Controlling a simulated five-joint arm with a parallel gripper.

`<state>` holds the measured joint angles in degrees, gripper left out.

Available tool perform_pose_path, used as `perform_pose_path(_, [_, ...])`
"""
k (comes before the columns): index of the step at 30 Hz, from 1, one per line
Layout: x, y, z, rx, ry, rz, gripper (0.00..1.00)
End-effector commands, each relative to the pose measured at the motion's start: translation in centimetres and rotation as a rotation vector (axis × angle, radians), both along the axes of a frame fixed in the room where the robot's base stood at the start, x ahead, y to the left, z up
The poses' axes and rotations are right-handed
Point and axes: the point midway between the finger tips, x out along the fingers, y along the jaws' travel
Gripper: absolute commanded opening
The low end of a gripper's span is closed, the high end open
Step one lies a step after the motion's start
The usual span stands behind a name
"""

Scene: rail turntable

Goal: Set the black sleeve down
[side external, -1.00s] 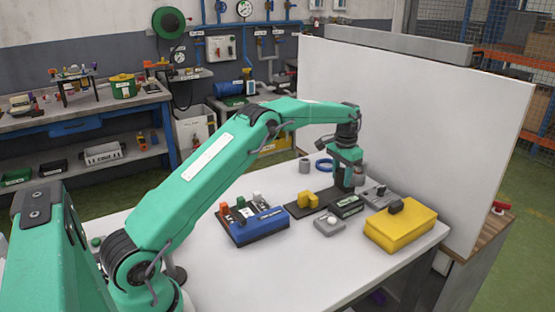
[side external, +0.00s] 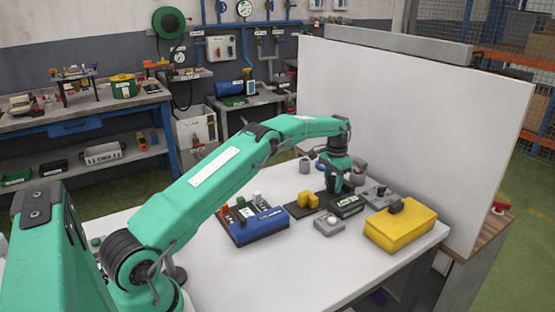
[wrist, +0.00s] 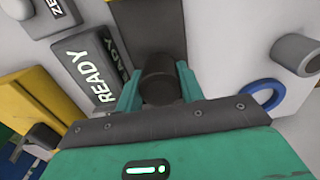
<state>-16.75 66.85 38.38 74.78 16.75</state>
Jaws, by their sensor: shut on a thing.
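My gripper (side external: 338,187) is low over the white table, beside a dark block with a READY label (side external: 347,206). In the wrist view its two green fingers (wrist: 158,76) are shut on the black sleeve (wrist: 160,84), a short dark cylinder. A dark flat plate (wrist: 152,28) lies just beyond the sleeve in that view. I cannot tell whether the sleeve touches anything beneath it. In the side view the sleeve is not clearly distinguishable among the fingers.
The READY block (wrist: 88,68) and a yellow box (wrist: 35,97) are left in the wrist view. A blue ring (wrist: 263,95) and grey cylinder (wrist: 297,53) are right. A blue tray (side external: 260,227) stands left of a small grey box (side external: 329,226). A white panel (side external: 420,130) stands behind.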

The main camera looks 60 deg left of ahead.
Motion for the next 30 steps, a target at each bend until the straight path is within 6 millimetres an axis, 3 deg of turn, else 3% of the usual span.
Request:
perform_pose_path(4, [0.0,0.0,-1.1,0.001,-0.002,0.000,0.06])
perform_pose_path(17, [0.0,0.0,-1.5,0.000,-0.001,0.000,0.06])
perform_pose_path(18, [0.0,0.0,-1.7,0.000,0.000,0.000,0.40])
perform_pose_path(21, [0.0,0.0,-1.6,0.000,0.000,0.000,0.59])
perform_pose_path(30, [0.0,0.0,-1.6,0.000,0.000,0.000,0.60])
